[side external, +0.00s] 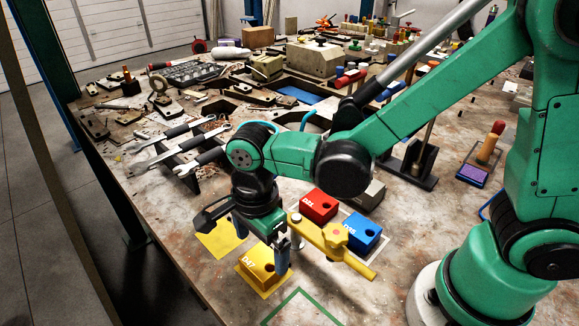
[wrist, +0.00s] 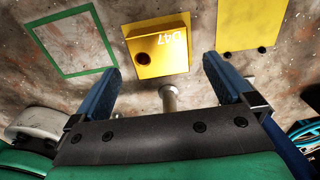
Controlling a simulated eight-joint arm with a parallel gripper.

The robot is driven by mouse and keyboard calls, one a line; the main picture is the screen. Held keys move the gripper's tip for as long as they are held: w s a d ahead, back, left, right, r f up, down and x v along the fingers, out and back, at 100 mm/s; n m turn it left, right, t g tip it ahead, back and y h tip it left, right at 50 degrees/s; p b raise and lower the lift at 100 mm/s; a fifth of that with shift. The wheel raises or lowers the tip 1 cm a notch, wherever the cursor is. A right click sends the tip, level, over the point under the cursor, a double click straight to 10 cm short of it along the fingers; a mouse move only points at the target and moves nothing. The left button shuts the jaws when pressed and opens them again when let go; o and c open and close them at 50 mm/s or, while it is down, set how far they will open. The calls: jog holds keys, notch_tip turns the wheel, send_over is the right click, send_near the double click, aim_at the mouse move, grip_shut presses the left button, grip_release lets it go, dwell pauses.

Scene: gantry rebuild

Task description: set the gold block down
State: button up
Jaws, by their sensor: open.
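The gold block (side external: 260,262), with a dark hole and white lettering, sits on a yellow square (side external: 245,275) on the bench. In the wrist view the gold block (wrist: 152,52) lies ahead, between the lines of the two blue fingers and beyond their tips. My gripper (side external: 262,236) is open over the near side of the bench, close to the block. The wrist view shows my gripper (wrist: 163,72) with its fingers wide apart and nothing held between them. Whether a finger touches the block cannot be told.
A bare yellow square (side external: 217,242) lies beside the block, and a green outlined square (side external: 300,308) is empty. A red block (side external: 319,204), a blue block (side external: 362,231) and a yellow bar (side external: 330,243) stand to the right. Wrenches (side external: 175,150) and parts crowd the bench behind.

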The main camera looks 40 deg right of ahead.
aim_at(264, 257)
notch_tip(264, 257, up, 8)
jog(key=d+n+t, duration=0.1)
jog(key=d+n, duration=0.1)
jog(key=n, duration=0.1)
jog(key=d+r+n+t, duration=0.1)
jog(key=d+n, duration=0.2)
jog(key=d+n+t, duration=0.1)
jog(key=d+n, duration=0.1)
jog(key=n, duration=0.1)
jog(key=shift+w+d+r+t+y, duration=0.15)
jog(key=shift+d+t+y, duration=0.2)
jog(key=shift+t+y, duration=0.05)
jog(key=shift+s+d+n+t+h, duration=0.15)
jog(key=shift+d+n+t, duration=0.4)
jog(key=shift+d+n, duration=0.7)
jog(key=shift+s+d+n+t+h, duration=0.1)
jog(key=shift+d+n+t, duration=0.55)
jog(key=shift+n, duration=1.1)
jog(key=shift+s+d+n+t+h, duration=0.15)
jog(key=shift+d+n+t, duration=0.35)
jog(key=shift+d+n, duration=0.75)
